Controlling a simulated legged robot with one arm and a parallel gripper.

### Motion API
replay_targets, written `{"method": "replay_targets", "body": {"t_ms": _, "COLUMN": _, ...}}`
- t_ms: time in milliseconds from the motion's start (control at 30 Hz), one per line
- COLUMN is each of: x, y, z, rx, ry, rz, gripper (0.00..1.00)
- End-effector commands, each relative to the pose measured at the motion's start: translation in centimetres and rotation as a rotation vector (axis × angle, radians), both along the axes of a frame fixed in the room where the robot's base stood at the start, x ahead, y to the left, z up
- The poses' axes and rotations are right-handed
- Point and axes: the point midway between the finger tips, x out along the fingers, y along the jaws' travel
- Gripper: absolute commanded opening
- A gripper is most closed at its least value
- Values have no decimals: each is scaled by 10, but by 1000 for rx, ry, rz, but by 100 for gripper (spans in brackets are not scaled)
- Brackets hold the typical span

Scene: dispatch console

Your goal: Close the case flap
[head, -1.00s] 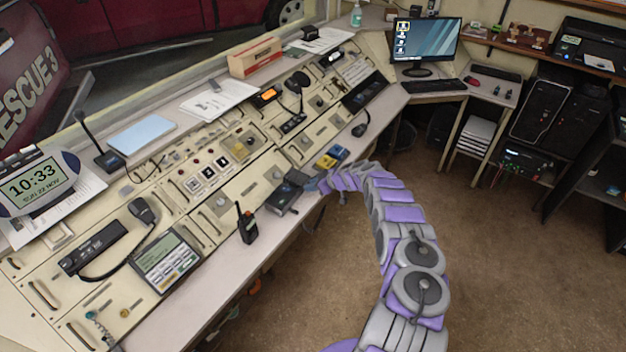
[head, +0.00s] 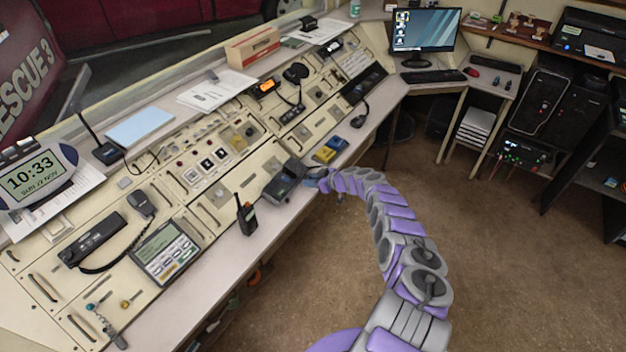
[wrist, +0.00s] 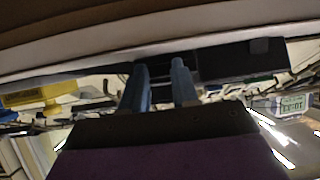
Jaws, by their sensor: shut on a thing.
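The dark grey case (head: 282,188) lies on the front ledge of the console in the head view, right of the handheld radio. Its flap (head: 295,167) stands up at a tilt at the case's far right side. My gripper (head: 311,179) is at the right side of the case, touching the flap. In the wrist view the blue fingers (wrist: 162,80) are a little apart and reach to a dark edge (wrist: 225,62), which fits the flap. The fingers are shut on it. The exact contact is hidden in the head view.
A handheld radio (head: 246,217) stands left of the case. A yellow box (head: 323,155) and a blue box (head: 338,144) lie just beyond my gripper. The ledge (head: 215,262) is clear at the near left. Open floor (head: 300,270) lies to the right.

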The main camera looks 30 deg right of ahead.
Motion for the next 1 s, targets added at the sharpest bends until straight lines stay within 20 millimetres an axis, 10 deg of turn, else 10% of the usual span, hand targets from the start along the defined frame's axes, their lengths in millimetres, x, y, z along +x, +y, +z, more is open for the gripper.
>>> {"method": "replay_targets", "body": {"t_ms": 100, "x": -5, "y": 2, "z": -6, "rx": 1, "ry": 10, "rz": 4, "gripper": 0}}
{"method": "replay_targets", "body": {"t_ms": 133, "x": -5, "y": 1, "z": -6, "rx": 0, "ry": 10, "rz": 4, "gripper": 30}}
{"method": "replay_targets", "body": {"t_ms": 400, "x": -4, "y": -1, "z": 0, "rx": -4, "ry": 3, "rz": 0, "gripper": 55}}
{"method": "replay_targets", "body": {"t_ms": 1000, "x": -18, "y": -11, "z": 14, "rx": -6, "ry": -3, "rz": -3, "gripper": 55}}
